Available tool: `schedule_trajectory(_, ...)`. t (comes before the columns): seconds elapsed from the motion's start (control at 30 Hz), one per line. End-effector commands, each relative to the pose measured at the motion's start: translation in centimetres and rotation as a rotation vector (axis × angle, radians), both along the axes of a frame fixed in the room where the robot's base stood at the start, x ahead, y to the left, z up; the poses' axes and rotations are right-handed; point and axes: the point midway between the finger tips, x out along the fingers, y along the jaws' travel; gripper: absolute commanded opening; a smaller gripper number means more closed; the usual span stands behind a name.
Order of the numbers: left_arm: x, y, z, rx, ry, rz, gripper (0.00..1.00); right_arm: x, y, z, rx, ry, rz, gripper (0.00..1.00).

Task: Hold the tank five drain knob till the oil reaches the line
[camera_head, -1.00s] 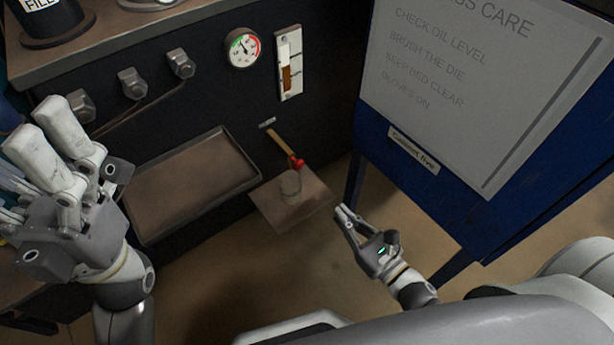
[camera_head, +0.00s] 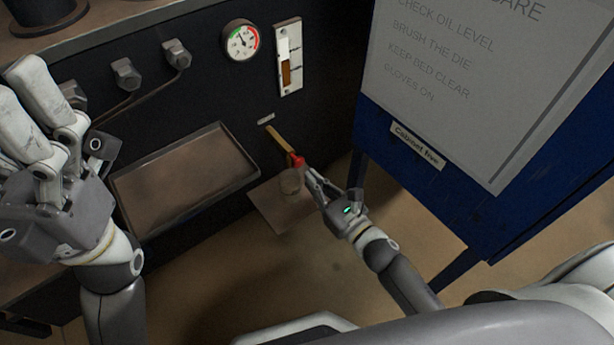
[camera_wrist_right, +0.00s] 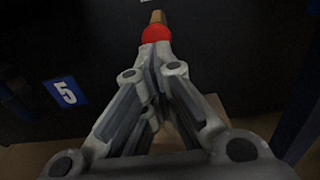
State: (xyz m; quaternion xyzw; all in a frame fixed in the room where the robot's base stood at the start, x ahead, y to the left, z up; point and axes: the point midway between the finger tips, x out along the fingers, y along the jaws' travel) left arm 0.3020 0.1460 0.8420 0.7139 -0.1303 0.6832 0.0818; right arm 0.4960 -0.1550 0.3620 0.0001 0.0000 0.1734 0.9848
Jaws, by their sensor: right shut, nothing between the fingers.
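A red-tipped drain knob on a brass-coloured lever (camera_head: 278,141) sticks out of the dark tank front. Its red end (camera_wrist_right: 156,34) shows in the right wrist view beyond my fingertips, near a blue plate marked 5 (camera_wrist_right: 65,93). My right gripper (camera_head: 306,170) is shut and empty, its tips at or just short of the red end; contact is unclear. The sight gauge (camera_head: 289,58) above holds brown oil in its lower part; its exact level against the small marks is hard to read. My left gripper (camera_head: 52,100) is at the left, fingers apart, away from the knob.
A clear cup (camera_head: 290,181) stands on a small plate (camera_head: 270,208) under the lever. A wide metal tray (camera_head: 185,180) is to its left. A round dial (camera_head: 240,40) sits beside the gauge. A blue cabinet (camera_head: 440,187) with a notice stands right of my right arm.

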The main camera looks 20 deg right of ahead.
Motion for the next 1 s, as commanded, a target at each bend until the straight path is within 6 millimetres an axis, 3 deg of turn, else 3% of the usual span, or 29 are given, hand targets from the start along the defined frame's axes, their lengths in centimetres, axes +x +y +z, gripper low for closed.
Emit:
schedule_trajectory(0.2, -0.5, 0.0, 0.7, -0.001, -0.042, 0.001, 0.77, 2.2, 0.8, -0.1, -0.002, -0.002, 0.0, 0.0)
schedule_trajectory(0.73, -0.6, 0.1, 1.2, -0.006, -0.056, 0.002, 0.77, 2.9, 1.1, 0.0, -0.001, 0.0, 0.0, 0.0)
schedule_trajectory(1.0, -0.3, 0.0, 1.0, -0.004, -0.049, 0.003, 0.77, 5.0, 1.8, 0.1, -0.001, -0.001, -0.002, 0.0)
